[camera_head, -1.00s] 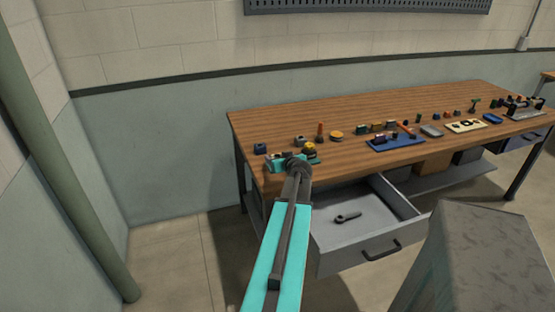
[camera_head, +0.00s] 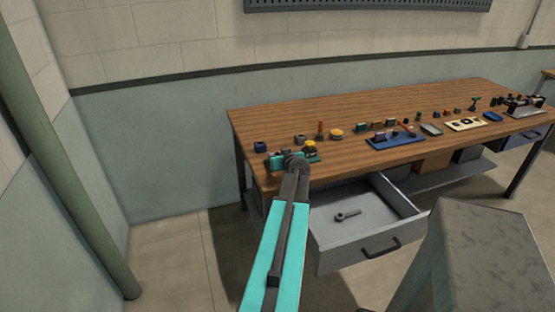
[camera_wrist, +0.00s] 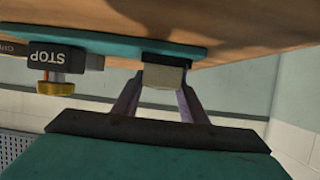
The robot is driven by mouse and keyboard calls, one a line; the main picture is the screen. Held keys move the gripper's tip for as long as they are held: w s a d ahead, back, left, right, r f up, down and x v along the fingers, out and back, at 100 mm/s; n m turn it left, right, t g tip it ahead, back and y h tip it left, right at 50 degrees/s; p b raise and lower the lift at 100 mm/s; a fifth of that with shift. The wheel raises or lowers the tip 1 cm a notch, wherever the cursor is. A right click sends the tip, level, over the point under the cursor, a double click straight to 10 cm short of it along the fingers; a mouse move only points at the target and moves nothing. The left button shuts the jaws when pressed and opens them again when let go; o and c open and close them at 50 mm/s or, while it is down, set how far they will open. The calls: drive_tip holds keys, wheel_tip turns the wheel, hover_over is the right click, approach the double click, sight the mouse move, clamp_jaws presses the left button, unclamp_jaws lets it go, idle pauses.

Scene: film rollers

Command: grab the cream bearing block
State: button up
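The cream bearing block (camera_wrist: 163,77) shows in the wrist view, with a dark part between it and a teal plate (camera_wrist: 120,45). My gripper (camera_wrist: 160,88) has its two fingers spread, one toward each side of the block. The fingertips are very near it; whether they touch cannot be told. In the head view my gripper (camera_head: 284,159) is at the near left end of the workbench, and I cannot make out the block there.
A black STOP-labelled box (camera_wrist: 60,58) with a yellow and red button sits beside the block. The wooden workbench (camera_head: 350,165) carries several small parts and a blue tray (camera_head: 395,142). A grey drawer (camera_head: 360,220) stands open below, with a dark tool inside.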

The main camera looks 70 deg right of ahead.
drive_tip(key=c, duration=0.8)
drive_tip(key=shift+r, duration=0.15)
drive_tip(key=shift+r+b, duration=0.4)
drive_tip(key=shift+r, duration=0.65)
drive_tip(key=s+a+r+b, duration=0.1)
drive_tip(key=s+a+b, duration=0.1)
drive_tip(key=s+a, duration=0.2)
drive_tip(key=s+a+r+b, duration=0.1)
drive_tip(key=s+a+b, duration=0.1)
drive_tip(key=s, duration=0.8)
drive_tip(key=shift+a+r, duration=0.35)
drive_tip(key=shift+a, duration=0.5)
